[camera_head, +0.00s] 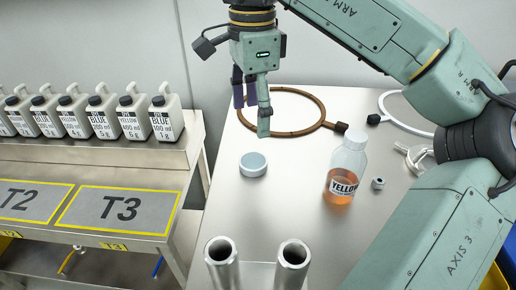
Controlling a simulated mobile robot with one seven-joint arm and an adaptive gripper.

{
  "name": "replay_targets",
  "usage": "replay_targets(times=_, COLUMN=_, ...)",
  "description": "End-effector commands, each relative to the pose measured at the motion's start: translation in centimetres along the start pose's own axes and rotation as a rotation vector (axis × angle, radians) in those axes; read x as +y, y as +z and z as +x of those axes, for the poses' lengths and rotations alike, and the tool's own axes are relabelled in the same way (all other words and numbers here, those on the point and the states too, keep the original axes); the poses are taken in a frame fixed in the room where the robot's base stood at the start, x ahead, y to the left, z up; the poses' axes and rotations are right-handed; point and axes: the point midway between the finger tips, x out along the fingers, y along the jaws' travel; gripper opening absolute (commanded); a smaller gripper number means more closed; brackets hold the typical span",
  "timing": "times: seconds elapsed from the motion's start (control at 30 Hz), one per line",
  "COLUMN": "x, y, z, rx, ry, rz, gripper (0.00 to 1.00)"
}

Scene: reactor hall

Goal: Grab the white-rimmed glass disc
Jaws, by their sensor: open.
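A small round disc (253,165) with a pale white rim and a blue-grey, glassy top lies flat on the metal table, left of the middle. My gripper (251,114) points down above and behind the disc in the picture. Its fingers are apart, with nothing visible between them. The fingertips are clear of the disc, which is fully in view.
A brown ring (322,123) lies behind the gripper. A YELLOW bottle (346,175) and a small metal nut (378,183) stand to the right. Two metal tubes (221,250) rise in front. Labelled bottles (166,118) line a side bench.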

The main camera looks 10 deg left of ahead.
Motion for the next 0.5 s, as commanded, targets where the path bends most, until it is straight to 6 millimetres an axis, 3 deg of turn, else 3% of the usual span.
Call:
replay_targets(times=0.2, x=0.1, y=-0.1, z=3.5, rx=0.001, ry=0.004, rz=0.0, gripper=0.71)
replay_targets(times=0.5, x=0.2, y=0.1, z=6.1, rx=-0.001, ry=0.003, rz=-0.002, gripper=0.71)
